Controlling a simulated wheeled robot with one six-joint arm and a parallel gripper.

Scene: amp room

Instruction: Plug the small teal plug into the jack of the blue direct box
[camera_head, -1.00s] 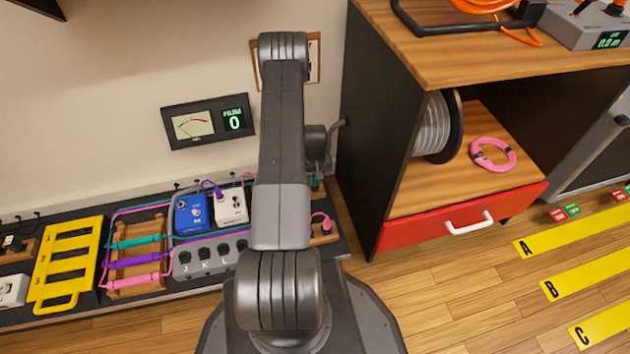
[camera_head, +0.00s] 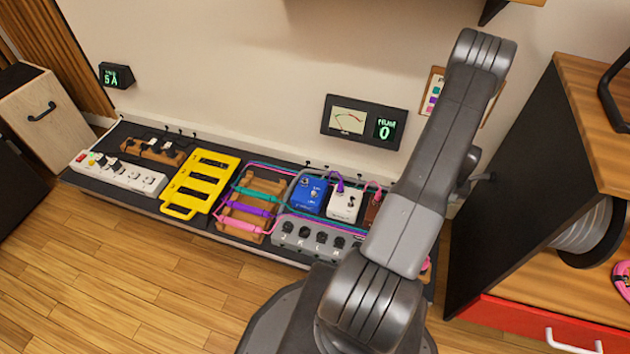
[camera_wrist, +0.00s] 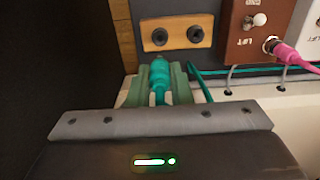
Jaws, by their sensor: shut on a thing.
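The small teal plug (camera_wrist: 159,73) is between the fingers of my gripper (camera_wrist: 161,78) in the wrist view, and the gripper is shut on it. Its teal cable (camera_wrist: 199,82) shows to the right of the fingers. The blue direct box (camera_head: 309,194) stands on the low board in the head view, left of the white box. Its jack is too small to make out clearly. My gripper is hidden behind my arm in the head view. A wooden plate with two dark holes (camera_wrist: 177,34) lies just beyond the plug in the wrist view.
The white box (camera_head: 345,204) has a purple plug in it. A brown box (camera_wrist: 256,22) with a pink plug (camera_wrist: 289,52) is right of the holed plate. A grey strip with several jacks (camera_head: 316,238) lies before the boxes. A shelf cabinet (camera_head: 505,200) stands right.

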